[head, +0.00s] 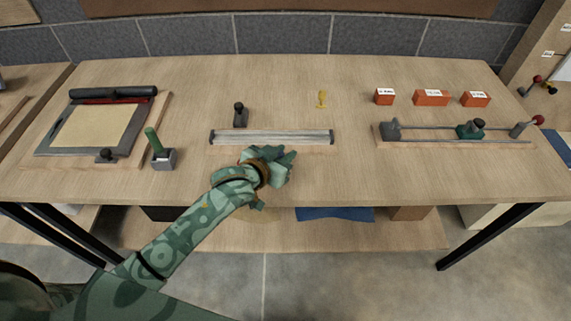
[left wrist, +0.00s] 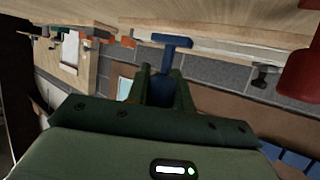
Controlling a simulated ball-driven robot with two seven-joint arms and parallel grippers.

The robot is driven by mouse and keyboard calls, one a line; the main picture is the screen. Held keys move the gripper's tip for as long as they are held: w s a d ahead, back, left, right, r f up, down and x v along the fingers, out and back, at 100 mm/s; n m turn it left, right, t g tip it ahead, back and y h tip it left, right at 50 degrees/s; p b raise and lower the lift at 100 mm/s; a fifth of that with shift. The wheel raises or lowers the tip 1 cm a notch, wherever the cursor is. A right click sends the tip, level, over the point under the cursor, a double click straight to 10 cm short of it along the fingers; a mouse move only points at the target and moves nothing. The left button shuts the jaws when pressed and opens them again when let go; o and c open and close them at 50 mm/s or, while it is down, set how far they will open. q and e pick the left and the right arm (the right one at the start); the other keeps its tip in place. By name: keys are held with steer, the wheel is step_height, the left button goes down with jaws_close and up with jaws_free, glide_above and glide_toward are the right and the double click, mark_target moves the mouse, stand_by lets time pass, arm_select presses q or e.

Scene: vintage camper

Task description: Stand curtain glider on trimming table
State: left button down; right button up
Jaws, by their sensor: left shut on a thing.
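A blue T-shaped piece (left wrist: 177,42), which I take for the curtain glider, is between my left gripper's fingers (left wrist: 160,85) in the left wrist view. The gripper is shut on its stem and the crossbar sticks out past the fingertips. In the head view my left gripper (head: 288,160) is over the front middle of the wooden table (head: 365,170), which I take for the trimming table. The hand hides the blue piece there. I cannot tell whether the piece touches the table. My right gripper is in neither view.
A metal rail on a board (head: 270,137) lies just behind the gripper. A framed panel (head: 100,125) is at left; orange blocks (head: 431,98) and a rod fixture (head: 455,135) are at right.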

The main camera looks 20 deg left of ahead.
arm_select(q)
steer(key=shift+w+f, duration=0.25)
steer(key=shift+f, duration=0.1)
step_height(320, 180, down, 4)
steer(key=shift+w+d+r+b, duration=0.1)
steer(key=shift+w+r+b, duration=0.1)
steer(key=shift+b, duration=0.85)
steer(key=shift+r, duration=0.15)
steer(key=c, duration=1.2)
jaws_free()
steer(key=shift+c, duration=0.2)
